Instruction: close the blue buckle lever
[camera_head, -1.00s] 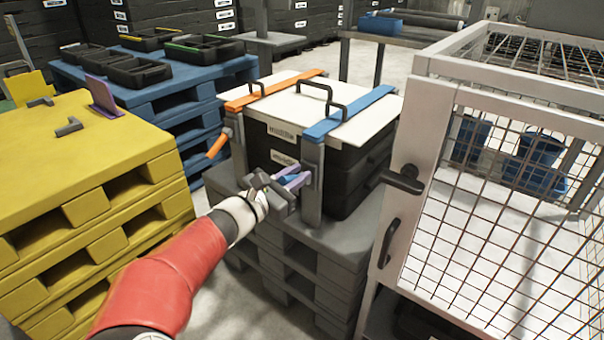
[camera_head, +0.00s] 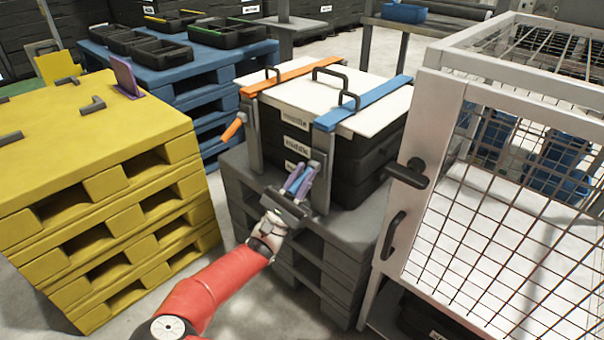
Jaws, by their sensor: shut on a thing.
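The blue strap (camera_head: 364,103) runs over the white lid (camera_head: 334,87) of the stacked black crates (camera_head: 318,151) and down a grey upright on the front. The blue buckle lever (camera_head: 297,177) stands at the front of that upright, angled down toward me. My gripper (camera_head: 299,182), with purple fingers, is shut on the lever at the crates' front edge. The fingers partly hide the lever. The orange strap (camera_head: 292,75) lies over the lid's left part, and its orange lever (camera_head: 233,126) sticks out at the left.
Grey pallets (camera_head: 260,206) carry the crates. A white mesh cage (camera_head: 420,180) with black handles stands close at the right. Yellow pallets (camera_head: 110,165) stand at the left, blue pallets (camera_head: 205,85) with black trays behind. Bare floor shows between the yellow and grey pallets.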

